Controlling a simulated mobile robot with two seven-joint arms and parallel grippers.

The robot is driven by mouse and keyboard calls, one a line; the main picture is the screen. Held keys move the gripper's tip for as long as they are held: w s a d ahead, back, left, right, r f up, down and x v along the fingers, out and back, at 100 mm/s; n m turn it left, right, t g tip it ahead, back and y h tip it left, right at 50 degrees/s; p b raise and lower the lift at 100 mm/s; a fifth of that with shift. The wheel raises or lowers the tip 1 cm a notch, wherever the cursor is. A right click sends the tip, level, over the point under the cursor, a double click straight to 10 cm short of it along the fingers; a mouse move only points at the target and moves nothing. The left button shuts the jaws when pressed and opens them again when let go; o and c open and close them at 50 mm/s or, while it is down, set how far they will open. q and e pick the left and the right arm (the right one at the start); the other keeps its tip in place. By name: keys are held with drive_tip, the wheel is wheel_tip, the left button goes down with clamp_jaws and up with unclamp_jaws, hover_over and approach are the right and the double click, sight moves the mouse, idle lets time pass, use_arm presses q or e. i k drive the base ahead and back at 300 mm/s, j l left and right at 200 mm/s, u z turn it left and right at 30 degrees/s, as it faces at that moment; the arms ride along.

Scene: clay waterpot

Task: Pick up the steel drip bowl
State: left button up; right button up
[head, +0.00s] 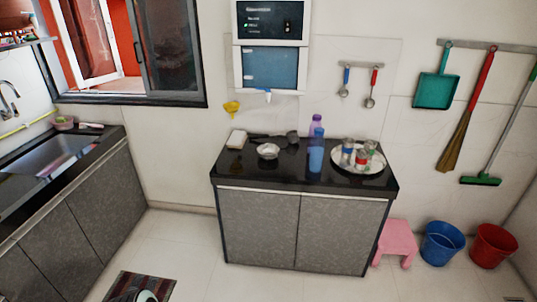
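A small steel bowl (267,151) sits on the black top of the low cabinet against the back wall, left of the middle of that top. It looks shiny and upright, and its rim is in plain view. I cannot make out what is inside it. Neither of my grippers shows in the head view.
Near the bowl are a white block (237,139) and a dark long-handled pan (292,137). Bottles (316,152) and a round tray (339,164) of glasses stand to the right. A pink stool (397,238) and buckets (441,243) are right of the cabinet (258,228). Floor in front is mostly clear.

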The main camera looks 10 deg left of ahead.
sight(266, 152)
drive_tip(key=i+j+u, duration=0.1)
drive_tip(key=i+j, duration=0.95)
drive_tip(key=j, duration=0.1)
